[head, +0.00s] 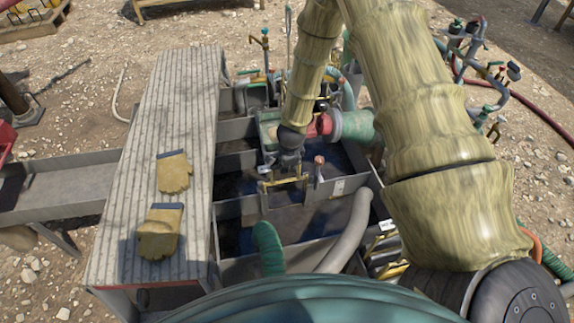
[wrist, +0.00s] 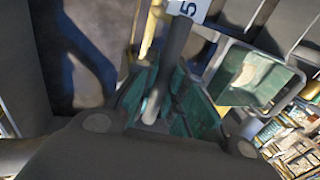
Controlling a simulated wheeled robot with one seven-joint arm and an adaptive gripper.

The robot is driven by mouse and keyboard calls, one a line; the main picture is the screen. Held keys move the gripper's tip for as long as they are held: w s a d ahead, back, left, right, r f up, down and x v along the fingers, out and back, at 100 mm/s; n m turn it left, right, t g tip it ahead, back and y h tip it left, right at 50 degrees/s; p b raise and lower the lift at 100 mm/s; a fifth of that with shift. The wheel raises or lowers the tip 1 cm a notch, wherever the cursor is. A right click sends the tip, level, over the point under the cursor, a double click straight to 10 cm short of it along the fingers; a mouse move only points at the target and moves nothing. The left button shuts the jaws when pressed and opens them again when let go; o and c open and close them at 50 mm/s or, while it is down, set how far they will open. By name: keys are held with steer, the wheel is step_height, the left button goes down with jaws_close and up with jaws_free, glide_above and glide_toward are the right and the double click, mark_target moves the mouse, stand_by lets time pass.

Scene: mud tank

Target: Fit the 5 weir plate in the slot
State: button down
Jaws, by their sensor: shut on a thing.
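My gripper (head: 286,172) is over the middle of the grey mud tank (head: 240,207), low among its dividing walls. It is shut on the weir plate's bar-like handle (wrist: 172,62), which runs between the green fingers (wrist: 160,92) in the wrist view. A yellow bar (head: 285,183) shows just below the gripper in the head view. A white label reading 5 (wrist: 188,9) is at the top of the wrist view, beyond the fingers; I cannot tell what bears it. The plate's lower part and the slot are hidden by the gripper and shadow.
A ribbed walkway (head: 165,110) with two yellow gloves (head: 174,172) lies left of the tank. A grey hose (head: 347,235) and a green hose (head: 267,245) hang into the tank's near end. Pipes and valves (head: 345,124) crowd the far right side.

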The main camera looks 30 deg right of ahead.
steer(key=shift+f, duration=0.3)
steer(key=c, duration=1.4)
jaws_free()
steer(key=shift+v, duration=6)
